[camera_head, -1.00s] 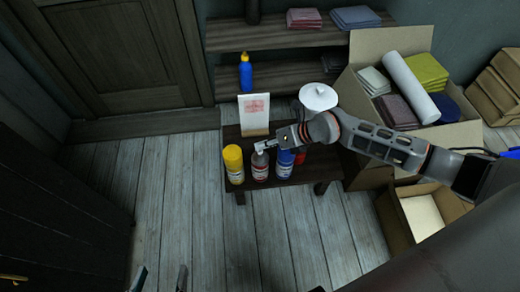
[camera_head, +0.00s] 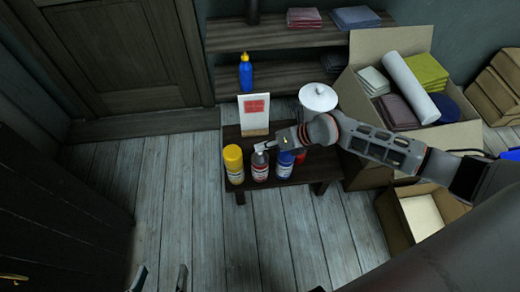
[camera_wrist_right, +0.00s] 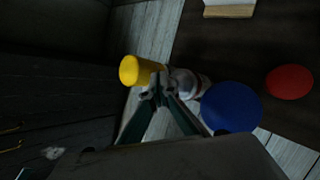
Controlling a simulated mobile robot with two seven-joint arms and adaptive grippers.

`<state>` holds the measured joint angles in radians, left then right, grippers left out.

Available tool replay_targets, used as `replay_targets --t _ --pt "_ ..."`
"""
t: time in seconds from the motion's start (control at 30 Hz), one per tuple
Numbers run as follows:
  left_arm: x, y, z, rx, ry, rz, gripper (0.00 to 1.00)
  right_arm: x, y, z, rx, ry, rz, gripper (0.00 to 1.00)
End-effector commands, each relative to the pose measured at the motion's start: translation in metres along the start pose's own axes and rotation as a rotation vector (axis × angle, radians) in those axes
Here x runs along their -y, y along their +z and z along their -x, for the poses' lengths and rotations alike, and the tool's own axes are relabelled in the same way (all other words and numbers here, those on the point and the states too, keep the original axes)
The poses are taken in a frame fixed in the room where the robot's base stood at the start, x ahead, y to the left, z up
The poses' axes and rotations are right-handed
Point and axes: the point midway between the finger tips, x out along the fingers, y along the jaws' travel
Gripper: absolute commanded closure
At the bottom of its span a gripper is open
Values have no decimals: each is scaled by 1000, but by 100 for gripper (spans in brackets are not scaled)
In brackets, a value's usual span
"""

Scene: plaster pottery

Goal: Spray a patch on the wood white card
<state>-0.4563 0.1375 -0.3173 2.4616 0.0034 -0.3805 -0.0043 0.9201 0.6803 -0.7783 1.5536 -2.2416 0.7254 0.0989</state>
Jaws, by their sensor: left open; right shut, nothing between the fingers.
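The white card (camera_head: 255,104) stands upright in a wood base (camera_head: 255,131) on the small dark table, with a solid red patch on its face. The base edge shows at the top of the right wrist view (camera_wrist_right: 229,11). A grey spray can with a red label (camera_head: 260,168) stands in front of the card, between a yellow can (camera_head: 234,165) and a blue can (camera_head: 285,164). My right gripper (camera_head: 262,147) is shut and empty, its tips at the top of the grey can; in the wrist view the tips (camera_wrist_right: 160,84) meet beside the can. My left gripper (camera_head: 160,279) is open over the floor.
A red can (camera_head: 300,157) stands right of the blue can, partly hidden by my right arm. A white lidded pot (camera_head: 318,97) is behind. A cardboard box (camera_head: 410,130) of cloths stands at right. Shelves (camera_head: 285,78) hold a blue bottle (camera_head: 246,73). The floor at left is clear.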

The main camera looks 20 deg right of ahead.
Motion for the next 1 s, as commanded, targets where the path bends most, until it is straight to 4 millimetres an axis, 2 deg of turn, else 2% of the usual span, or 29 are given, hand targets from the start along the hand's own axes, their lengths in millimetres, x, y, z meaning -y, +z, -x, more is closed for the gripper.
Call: replay_targets --t 0.17,0.57,1.0 --pt "0 -2 0 -3 -1 -1 48 0 -1 0 -2 -1 0 100" --pt "3 -22 2 -37 -6 -12 48 -4 4 7 1 -1 2 100" --pt "2 -26 2 -45 -5 -12 48 -6 6 9 0 0 1 100"
